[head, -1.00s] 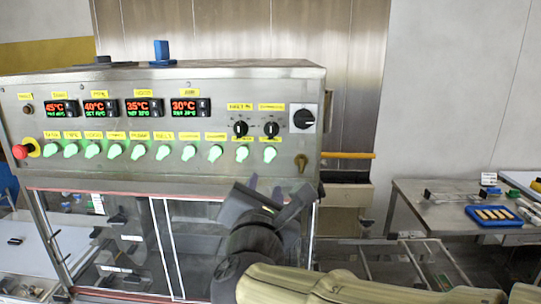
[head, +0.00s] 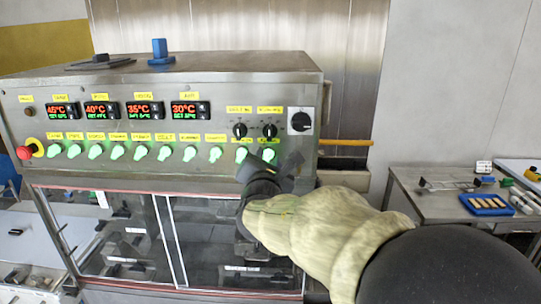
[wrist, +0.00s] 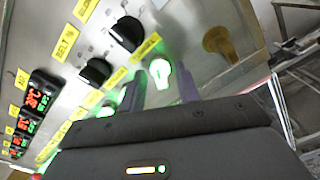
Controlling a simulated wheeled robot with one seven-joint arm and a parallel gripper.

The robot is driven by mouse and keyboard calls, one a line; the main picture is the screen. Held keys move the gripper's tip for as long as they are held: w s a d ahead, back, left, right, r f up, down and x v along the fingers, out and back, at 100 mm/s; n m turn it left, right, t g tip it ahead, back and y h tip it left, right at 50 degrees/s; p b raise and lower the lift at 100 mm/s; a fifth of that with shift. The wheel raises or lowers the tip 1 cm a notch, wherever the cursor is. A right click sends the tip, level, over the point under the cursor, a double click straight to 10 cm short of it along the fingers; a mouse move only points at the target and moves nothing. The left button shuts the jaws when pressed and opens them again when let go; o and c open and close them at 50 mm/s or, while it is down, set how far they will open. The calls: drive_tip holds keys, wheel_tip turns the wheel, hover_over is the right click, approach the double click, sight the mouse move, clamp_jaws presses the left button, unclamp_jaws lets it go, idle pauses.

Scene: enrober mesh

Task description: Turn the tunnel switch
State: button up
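The rightmost green switch (head: 268,155) is partly hidden behind my gripper (head: 270,172) in the head view. In the wrist view that green switch (wrist: 160,73) appears between the two purple fingertips of my gripper (wrist: 160,88). The fingers are apart, one on each side of it. I cannot tell whether they touch it. Another lit green switch (head: 241,153) is just left.
Two black knobs (head: 239,130) sit above the row, and a larger black rotary switch (head: 301,122) is at upper right. A brass key-like knob (wrist: 220,42) is close right of the fingers. A red stop button (head: 25,153) is far left. A side table (head: 445,205) stands right.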

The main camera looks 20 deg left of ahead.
drive_tip(key=shift+c, duration=0.2)
clamp_jaws()
drive_tip(key=shift+f+n+b, duration=0.1)
drive_tip(key=shift+n+b, duration=0.3)
drive_tip(key=shift+b, duration=0.05)
drive_tip(key=n+b, duration=0.1)
drive_tip(key=n, duration=0.1)
drive_tip(key=shift+n+b, duration=0.3)
drive_tip(key=shift+b, duration=0.1)
drive_tip(key=n+b, duration=0.1)
drive_tip(key=n, duration=0.1)
drive_tip(key=shift+n, duration=0.3)
drive_tip(key=n, duration=0.5)
drive_tip(key=shift+n+b, duration=0.4)
